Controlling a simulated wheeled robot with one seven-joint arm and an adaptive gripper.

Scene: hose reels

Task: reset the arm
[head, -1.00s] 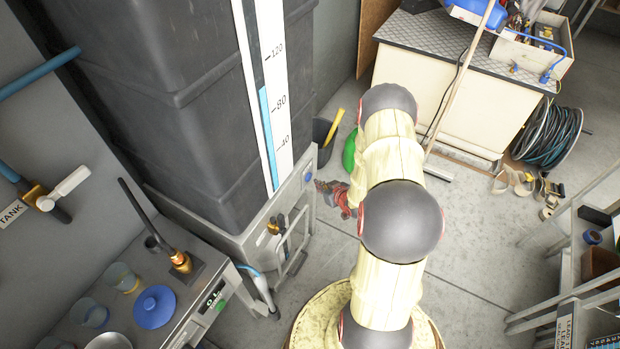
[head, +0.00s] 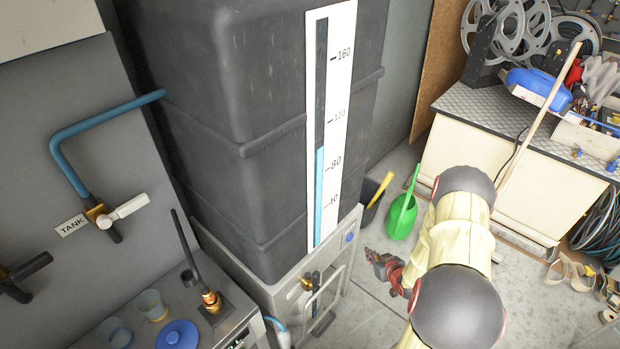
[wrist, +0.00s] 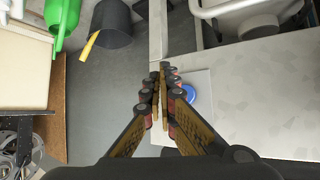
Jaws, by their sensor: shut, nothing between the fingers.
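My arm rises at the lower right of the head view, with cream links and dark joints. My gripper (head: 376,258) shows small and reddish to the left of the arm, in front of the metal stand under the tank. In the wrist view my gripper (wrist: 164,72) has its two fingers together at the tips, with nothing between them. Past the fingers lie the grey floor and the pale stand with a blue round knob (wrist: 190,94).
The dark tank (head: 225,130) with its level gauge stands at left centre. A green watering can (head: 402,215) and a dark bucket (head: 370,212) stand on the floor behind my gripper. A cream cabinet (head: 475,165) stands at the right. A tap (head: 125,207) is on the left wall.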

